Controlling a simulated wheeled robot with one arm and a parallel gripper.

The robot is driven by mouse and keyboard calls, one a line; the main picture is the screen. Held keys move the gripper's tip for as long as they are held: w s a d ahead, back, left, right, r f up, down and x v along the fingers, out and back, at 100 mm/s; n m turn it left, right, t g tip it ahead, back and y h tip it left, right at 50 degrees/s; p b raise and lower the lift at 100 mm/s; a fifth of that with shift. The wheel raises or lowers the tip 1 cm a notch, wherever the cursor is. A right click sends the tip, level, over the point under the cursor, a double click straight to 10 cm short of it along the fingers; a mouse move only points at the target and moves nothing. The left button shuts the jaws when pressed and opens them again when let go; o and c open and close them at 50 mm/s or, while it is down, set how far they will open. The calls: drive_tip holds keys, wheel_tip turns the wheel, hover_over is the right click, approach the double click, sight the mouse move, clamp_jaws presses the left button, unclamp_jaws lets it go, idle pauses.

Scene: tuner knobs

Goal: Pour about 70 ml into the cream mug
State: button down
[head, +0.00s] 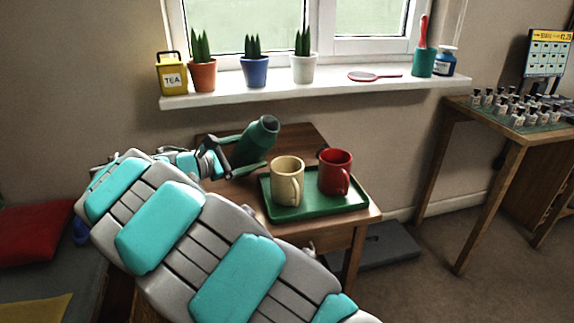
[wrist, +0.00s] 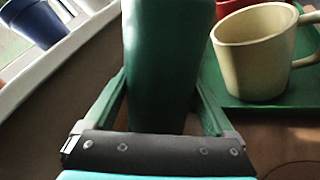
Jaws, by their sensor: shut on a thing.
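A cream mug (head: 287,181) stands upright on the left of a green tray (head: 318,208), and it also shows at the right of the wrist view (wrist: 258,52). My gripper (head: 240,164) is shut on a dark green bottle (head: 256,141). The bottle is tilted, with its open mouth up and to the right in the head view, left of and behind the cream mug. In the wrist view the bottle (wrist: 167,65) stands between both fingers. No liquid stream shows. The inside of the mug cannot be seen clearly.
A red mug (head: 336,172) stands on the tray just right of the cream mug. The wooden table (head: 305,135) is bare behind the tray.

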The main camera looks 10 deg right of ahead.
drive_tip(key=shift+w+a+f+m+y, duration=0.1)
drive_tip(key=shift+w+a+m+y, duration=0.2)
drive_tip(key=shift+m, duration=0.5)
drive_tip(key=shift+w+a+r+m+t+y, duration=0.3)
drive_tip(key=shift+w+r+m, duration=0.05)
drive_tip(key=shift+r+m, duration=0.35)
drive_tip(key=shift+w+a+r+m+y+b, duration=0.2)
drive_tip(key=shift+w+m+y+b, duration=0.1)
drive_tip(key=shift+m+b, duration=0.4)
drive_tip(key=shift+r+m+t+b, duration=0.3)
drive_tip(key=shift+r+m+b, duration=0.3)
drive_tip(key=shift+r+b, duration=0.25)
drive_tip(key=shift+s+r+b, duration=0.1)
drive_tip(key=shift+r+b, duration=0.2)
drive_tip(key=shift+s+d+r+m+y+b, duration=0.2)
drive_tip(key=shift+r+m+y+b, duration=0.2)
drive_tip(key=shift+r+m+b, duration=0.3)
drive_tip(key=shift+f+b, duration=0.1)
drive_tip(key=shift+b, duration=0.4)
drive_tip(key=shift+w+a, duration=0.2)
drive_tip(key=shift+w, duration=0.05)
drive_tip(key=shift+w+a, duration=0.15)
